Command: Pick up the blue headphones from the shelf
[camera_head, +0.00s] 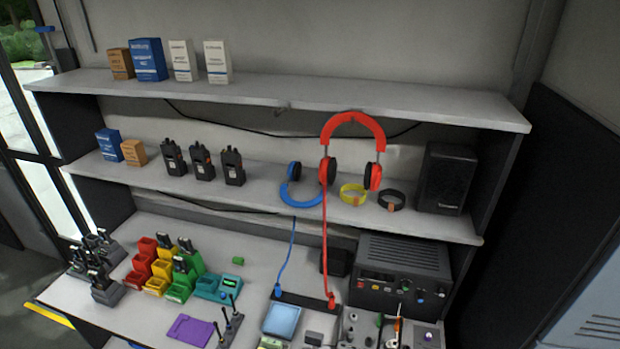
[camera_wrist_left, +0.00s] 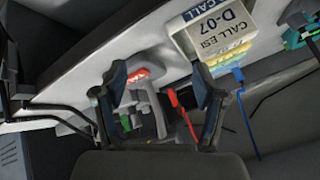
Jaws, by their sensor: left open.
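The blue headphones (camera_head: 302,201) lie on the middle shelf (camera_head: 256,199) in the head view, left of the red headphones. Their band curves low on the shelf and one ear cup stands up at the back. A blue cable hangs from them over the shelf edge to the desk. My left gripper (camera_wrist_left: 162,80) shows only in the left wrist view, open, with nothing between its fingertips. I cannot make out the blue headphones in that view. My right gripper is in neither view.
Red headphones (camera_head: 352,126) stand upright just right of the blue ones, their cable hanging down. Wristbands (camera_head: 353,194) and a black speaker (camera_head: 445,180) sit further right, radios (camera_head: 202,162) left. The upper shelf (camera_head: 300,92) overhangs. A white box (camera_wrist_left: 215,35) is near my left gripper.

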